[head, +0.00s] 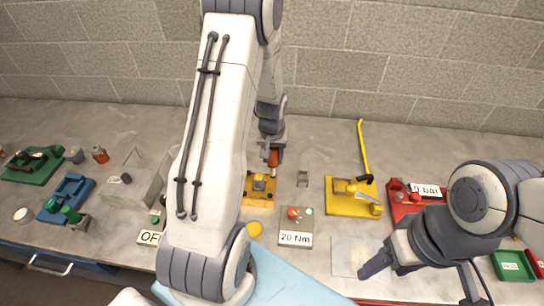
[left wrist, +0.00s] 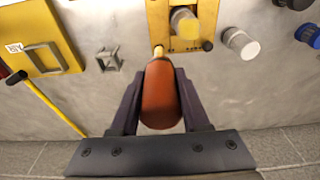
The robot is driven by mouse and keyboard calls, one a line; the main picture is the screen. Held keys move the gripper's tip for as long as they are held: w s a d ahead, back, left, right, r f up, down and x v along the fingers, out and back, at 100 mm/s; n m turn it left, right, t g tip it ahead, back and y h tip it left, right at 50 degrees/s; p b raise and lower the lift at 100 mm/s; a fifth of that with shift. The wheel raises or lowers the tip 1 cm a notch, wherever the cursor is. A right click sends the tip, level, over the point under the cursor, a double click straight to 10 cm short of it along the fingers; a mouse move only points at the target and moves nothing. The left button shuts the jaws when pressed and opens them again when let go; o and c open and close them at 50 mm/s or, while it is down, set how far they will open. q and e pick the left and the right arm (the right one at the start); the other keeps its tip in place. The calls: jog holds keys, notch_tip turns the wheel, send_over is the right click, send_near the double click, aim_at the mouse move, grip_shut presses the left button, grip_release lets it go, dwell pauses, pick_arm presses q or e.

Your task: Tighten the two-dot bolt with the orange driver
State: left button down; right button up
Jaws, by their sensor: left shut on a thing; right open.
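The orange driver (head: 273,158) is in my left gripper (head: 270,146), above the back edge of a yellow block (head: 258,200). In the left wrist view the gripper (left wrist: 160,100) is shut around the orange handle (left wrist: 160,92). The driver's pale shaft (left wrist: 159,60) reaches the edge of the yellow block (left wrist: 172,38); I cannot tell whether it touches a bolt. A dark bolt-like head (left wrist: 207,45) shows at the block's other corner. Dot marks are too small to make out. My right gripper (head: 374,264) is open and empty, at the front right.
A grey box marked 20 Nm (head: 296,227) stands right of the block. A yellow device with a long lever (head: 354,196) and a red device (head: 403,202) stand further right. Green (head: 33,164) and blue (head: 66,195) devices stand left. My left arm hides part of the bench.

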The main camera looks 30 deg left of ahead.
pick_arm(q)
jog(key=shift+r+p, duration=2.45)
jog(key=shift+r, duration=1)
